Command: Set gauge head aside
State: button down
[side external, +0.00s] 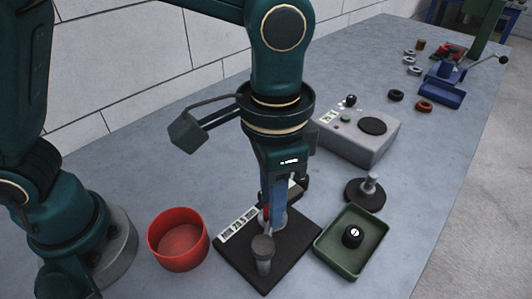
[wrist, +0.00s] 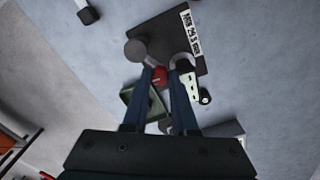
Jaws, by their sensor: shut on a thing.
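My gripper (wrist: 163,78) points down over a dark square base plate (side external: 232,262) with a white printed label. Its fingers are shut on a small red part (wrist: 159,78), apparently of the gauge head. In the side view only a sliver of red (side external: 266,212) shows beside the fingers. A grey curved piece (wrist: 182,60) and a white plate with a black cylinder (wrist: 205,97) lie close to the fingertips in the wrist view. The fingers hide most of the held thing, and I cannot tell whether it touches the plate. A grey round-topped post (side external: 263,248) stands on the plate's near part.
A red bowl (side external: 178,244) stands left of the plate. A green tray (side external: 323,246) holding a black knob (side external: 352,236) is to its right. Behind are a black-based post (side external: 365,193) and a grey control box (side external: 340,141). Rings and a blue fixture (side external: 443,92) lie farther back.

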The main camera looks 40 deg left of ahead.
jog(key=shift+s+d+r+m, duration=0.15)
jog(key=shift+d+m, duration=0.65)
jog(key=shift+m, duration=1.65)
jog(key=shift+s+d+f+m, duration=0.1)
jog(key=shift+d+m, duration=0.75)
jog(key=shift+m, duration=1.55)
jog(key=shift+s+d+r+m, duration=0.15)
jog(key=shift+d+m, duration=0.65)
jog(key=shift+m, duration=1.65)
jog(key=c, duration=0.7)
grip_release()
jog(key=shift+f, duration=0.1)
jog(key=shift+r, duration=2.55)
